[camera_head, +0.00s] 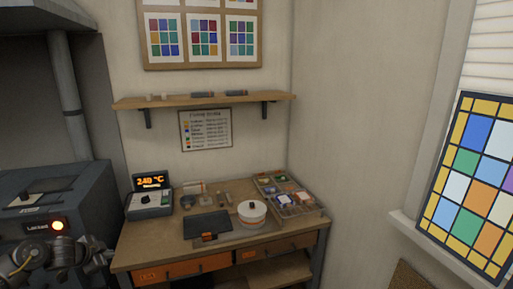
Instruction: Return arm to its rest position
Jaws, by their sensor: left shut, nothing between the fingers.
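My left arm comes in at the lower left corner, in front of a dark grey machine (50,205). My left gripper (108,256) is at the left front edge of the wooden workbench (160,250). It is small in the view and looks shut, with nothing seen between its fingers. My right gripper is not in view.
The bench holds a controller reading 240 °C (150,203), a dark tray (207,225), a white round pot (252,213) and a wooden compartment box (300,208). The machine shows an orange light and "Locked". A coloured glass panel (480,175) stands at right.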

